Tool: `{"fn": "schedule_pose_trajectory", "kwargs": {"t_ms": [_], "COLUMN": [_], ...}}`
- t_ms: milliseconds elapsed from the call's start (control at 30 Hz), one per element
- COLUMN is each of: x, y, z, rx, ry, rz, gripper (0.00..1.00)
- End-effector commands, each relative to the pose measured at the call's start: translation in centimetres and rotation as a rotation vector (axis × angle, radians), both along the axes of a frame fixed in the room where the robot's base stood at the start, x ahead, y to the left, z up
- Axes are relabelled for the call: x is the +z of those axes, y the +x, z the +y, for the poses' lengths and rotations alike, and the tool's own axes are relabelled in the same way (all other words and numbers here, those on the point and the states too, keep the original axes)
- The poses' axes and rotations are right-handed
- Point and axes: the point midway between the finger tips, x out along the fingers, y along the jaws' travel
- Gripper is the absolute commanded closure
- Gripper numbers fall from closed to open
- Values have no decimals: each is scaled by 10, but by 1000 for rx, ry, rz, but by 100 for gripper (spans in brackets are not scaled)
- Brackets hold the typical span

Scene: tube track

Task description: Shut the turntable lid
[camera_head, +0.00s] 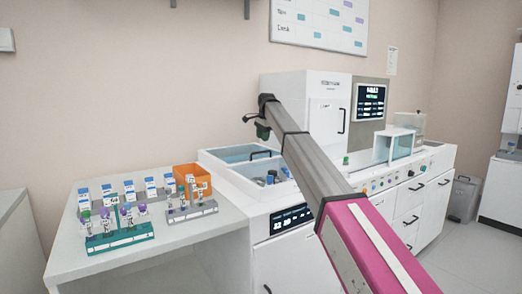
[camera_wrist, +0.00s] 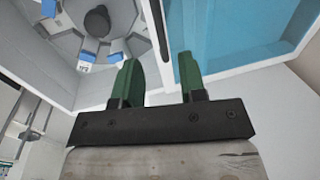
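The turntable lid (camera_wrist: 225,40) is a clear blue pane in a white frame, with a dark bar handle (camera_wrist: 157,28) along its edge. In the head view the lid (camera_head: 238,154) lies over the back part of the white housing. The turntable (camera_wrist: 62,42), grey with a dark hub and blue-marked pieces, shows uncovered beside it. My gripper (camera_wrist: 157,78) has two green fingers apart with nothing between them. The handle lies beyond the fingertips, in line with the gap. In the head view my gripper (camera_head: 262,132) is above the housing; its fingers are partly hidden.
A bench at left holds tube racks (camera_head: 120,238), several small bottles and an orange bin (camera_head: 191,178). A tall white cabinet (camera_head: 300,90) stands behind my arm. The track (camera_head: 395,147) with clear covers runs to the right.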

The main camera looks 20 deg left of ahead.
Motion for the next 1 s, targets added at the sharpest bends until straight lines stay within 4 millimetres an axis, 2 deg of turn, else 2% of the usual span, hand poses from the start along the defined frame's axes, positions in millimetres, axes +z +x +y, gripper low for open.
{"fn": "schedule_pose_trajectory", "kwargs": {"t_ms": [100, 333, 500, 733, 833, 867, 1000], "x": [-23, -59, -69, -69, -69, -69, -69], "y": [2, 7, 9, 9, 9, 9, 9], "z": [3, 9, 10, 11, 10, 10, 10], "rx": [0, 1, 1, 1, 0, 0, 0], "ry": [-1, -1, 0, 0, 0, 0, 0], "rz": [1, 1, 0, 0, 0, 0, 0], "gripper": [62, 62, 62, 62, 94, 100, 100]}}
